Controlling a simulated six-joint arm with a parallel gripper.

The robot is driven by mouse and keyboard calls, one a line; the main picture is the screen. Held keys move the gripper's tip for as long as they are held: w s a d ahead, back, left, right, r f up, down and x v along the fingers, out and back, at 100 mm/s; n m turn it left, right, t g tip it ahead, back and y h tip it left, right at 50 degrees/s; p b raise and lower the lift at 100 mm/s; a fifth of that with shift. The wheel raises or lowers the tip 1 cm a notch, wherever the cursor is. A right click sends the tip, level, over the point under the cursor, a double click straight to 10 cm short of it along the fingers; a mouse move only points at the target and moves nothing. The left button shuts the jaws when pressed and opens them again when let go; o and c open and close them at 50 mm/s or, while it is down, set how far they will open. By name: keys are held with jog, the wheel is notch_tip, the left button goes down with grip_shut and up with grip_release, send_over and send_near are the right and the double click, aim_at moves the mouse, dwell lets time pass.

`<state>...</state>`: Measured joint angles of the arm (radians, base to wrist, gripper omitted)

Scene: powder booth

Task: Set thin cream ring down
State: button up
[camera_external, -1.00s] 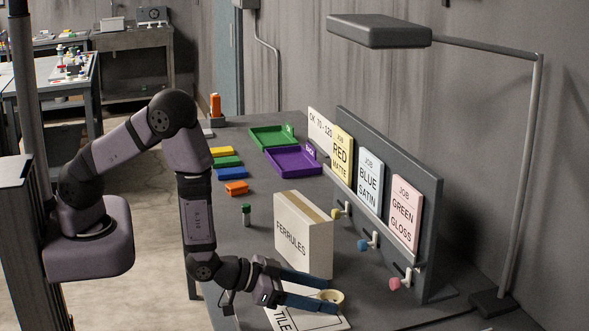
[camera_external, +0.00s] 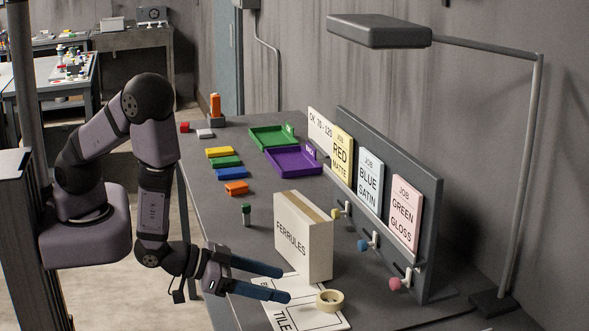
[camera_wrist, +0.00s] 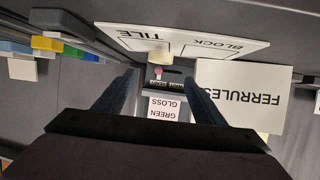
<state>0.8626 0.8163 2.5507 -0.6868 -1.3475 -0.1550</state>
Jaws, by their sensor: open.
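The thin cream ring (camera_external: 330,308) lies flat on the white sheet marked TILE (camera_external: 282,315), towards its right side beside the ferrules box. My gripper (camera_external: 287,285) is open and empty, to the left of the ring and apart from it, with its two blue fingers pointing right. In the wrist view the open fingers (camera_wrist: 162,85) show, with a cream piece (camera_wrist: 160,54), which looks like the ring, beyond them at the edge of the sheet (camera_wrist: 195,36), marked BLOCK and TILE.
The ferrules box (camera_external: 300,240) stands close behind the fingers. A rack with job cards (camera_external: 405,212) and coloured knobs stands to the right.

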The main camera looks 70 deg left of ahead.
jog(key=shift+s+a+r+p, duration=0.1)
jog(key=shift+s+r+p, duration=0.05)
jog(key=shift+s+p, duration=0.2)
jog(key=shift+w+a+f+n+g, duration=0.3)
jog(key=shift+w+a+f+g, duration=0.1)
jog(key=shift+g, duration=0.2)
jog(key=shift+w+a+f+n+g, duration=0.1)
jog(key=shift+a+f+n+g, duration=0.15)
jog(key=shift+g, duration=0.25)
jog(key=shift+w+a+n+g, duration=0.1)
jog(key=shift+a+n+g, duration=0.05)
jog(key=shift+a+g, duration=0.3)
jog(key=s+a+r+g, duration=0.1)
jog(key=a+g, duration=0.1)
jog(key=s+a+r+g, duration=0.1)
jog(key=s+a+g, duration=0.1)
jog(key=s+a+r+g, duration=0.1)
jog(key=a+g, duration=0.1)
jog(key=shift+s+a, duration=0.2)
jog(key=shift+a, duration=0.05)
jog(key=s+a+r+g+y, duration=0.1)
jog(key=s+a+r+g, duration=0.3)
jog(key=s+a, duration=0.5)
jog(key=shift+s+a+r+y, duration=0.3)
jog(key=shift+s+a+r, duration=0.1)
jog(key=shift+s+r, duration=0.45)
jog(key=shift+w, duration=0.1)
